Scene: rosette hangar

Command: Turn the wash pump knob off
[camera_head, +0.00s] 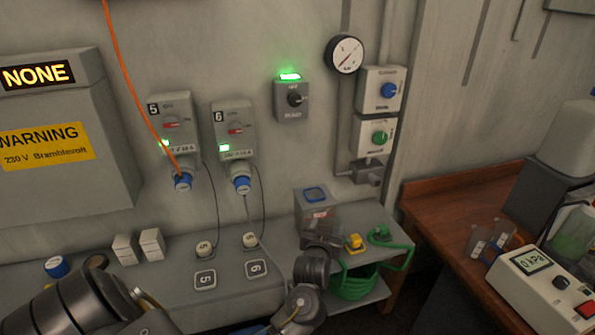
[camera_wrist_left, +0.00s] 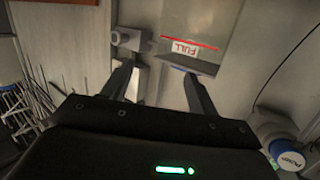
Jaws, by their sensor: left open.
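The wash pump switch is a grey box (camera_head: 290,114) on the wall, lettered OFF above and PUMP below. Its black knob (camera_head: 295,99) seems to point to the right, away from OFF, and a green lamp (camera_head: 290,77) glows on top. My left gripper (camera_head: 325,228) is low over the bench, below and to the right of the knob, well apart from it. In the left wrist view its two fingers (camera_wrist_left: 160,84) are spread with nothing between them. The knob does not show in that view. My right gripper is not in view.
Sockets 5 (camera_head: 176,125) and 6 (camera_head: 235,130) hold plugs, left of the pump box. An orange cable (camera_head: 123,70) hangs there. A gauge (camera_head: 344,54) and blue (camera_head: 388,90) and green (camera_head: 379,138) knobs are right.

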